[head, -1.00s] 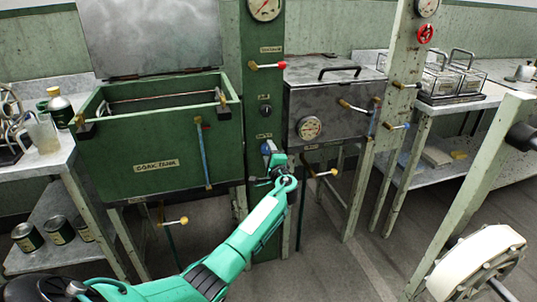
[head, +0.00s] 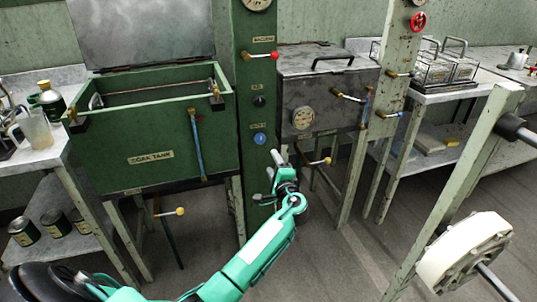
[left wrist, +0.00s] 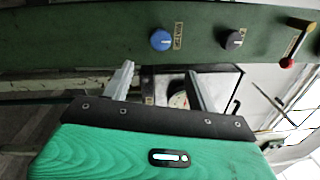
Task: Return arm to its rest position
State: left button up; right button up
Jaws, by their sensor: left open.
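My left arm, teal, comes in from the bottom of the head view. My left gripper (head: 273,163) is in front of the green post, just below and right of the round blue knob (head: 260,139). In the left wrist view the two grey fingers (left wrist: 160,76) stand apart with nothing between them. The blue knob (left wrist: 160,40) is beyond the fingertips there, and a dark knob (left wrist: 235,39) is to its right. The gripper appears clear of the knob. My right gripper is in neither view.
The green soak tank (head: 155,140) with raised lid is left of the post (head: 257,85). A grey lidded tank (head: 325,90) with a gauge is right of it. Brass-tipped levers (head: 320,162) stick out nearby. A pale frame with a white wheel (head: 463,253) is at lower right.

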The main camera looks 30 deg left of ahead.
pick_arm(q)
jog(key=shift+v, duration=0.9)
jog(key=shift+f, duration=0.1)
